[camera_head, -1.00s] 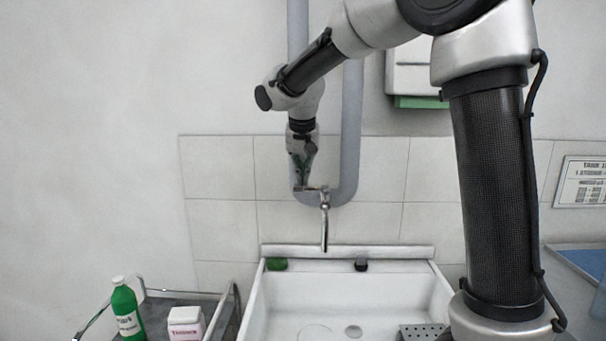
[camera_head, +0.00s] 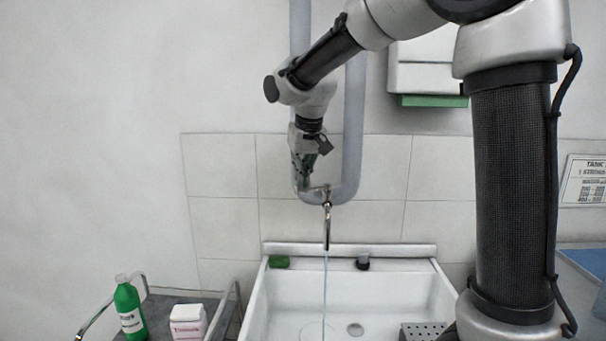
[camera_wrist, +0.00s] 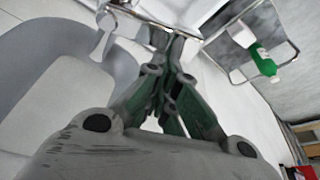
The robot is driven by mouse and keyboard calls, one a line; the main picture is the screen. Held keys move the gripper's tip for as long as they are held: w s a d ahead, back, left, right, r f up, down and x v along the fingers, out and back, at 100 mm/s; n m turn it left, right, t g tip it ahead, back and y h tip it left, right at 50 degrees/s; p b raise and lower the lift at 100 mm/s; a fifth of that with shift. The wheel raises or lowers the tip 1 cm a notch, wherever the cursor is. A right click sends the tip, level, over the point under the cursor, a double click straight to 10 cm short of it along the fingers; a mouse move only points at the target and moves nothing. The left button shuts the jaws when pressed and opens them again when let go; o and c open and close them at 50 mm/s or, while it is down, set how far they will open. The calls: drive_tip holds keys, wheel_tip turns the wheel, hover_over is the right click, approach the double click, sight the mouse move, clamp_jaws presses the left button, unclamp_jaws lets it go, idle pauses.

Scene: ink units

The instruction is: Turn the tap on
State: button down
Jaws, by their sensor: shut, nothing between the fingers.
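The tap (camera_head: 327,224) comes off the grey wall pipe above the sink, its spout pointing down. A thin stream of water (camera_head: 324,290) falls from the spout into the white sink (camera_head: 285,306). My gripper (camera_head: 306,188) is shut and empty, with its fingertips at the upper left of the tap, close to or touching its top; I cannot tell which. The tap's handle is not clearly visible behind the fingers.
The grey pipe (camera_head: 351,130) loops down the tiled wall behind my arm. A trolley at lower left holds a green bottle (camera_head: 128,308) and a white box (camera_head: 187,322). A green sponge (camera_head: 279,262) and a dark stopper (camera_head: 362,262) lie on the sink's back ledge.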

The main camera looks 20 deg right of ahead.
sight(297, 188)
drive_tip(key=s+n, duration=0.1)
drive_tip(key=s+n+y, duration=0.1)
drive_tip(key=n, duration=0.1)
drive_tip(key=shift+a, duration=0.3)
drive_tip(key=shift+s, duration=0.8)
drive_tip(key=shift+s+a, duration=0.15)
drive_tip(key=shift+s+a, duration=0.4)
drive_tip(key=shift+a, duration=0.1)
drive_tip(key=w+d+v, duration=0.1)
drive_tip(key=v, duration=0.8)
drive_tip(key=s+d+f+m, duration=0.1)
drive_tip(key=s+d+f, duration=0.2)
drive_tip(key=s+d, duration=0.2)
drive_tip(key=s+d+f+m+h, duration=0.1)
drive_tip(key=s+d+f, duration=0.3)
drive_tip(key=s, duration=0.8)
drive_tip(key=s+d+f+m, duration=0.2)
drive_tip(key=s+d+f, duration=0.2)
drive_tip(key=s+d, duration=0.3)
drive_tip(key=shift+s+d+t, duration=0.3)
drive_tip(key=shift+s+d, duration=0.05)
drive_tip(key=shift+s, duration=0.45)
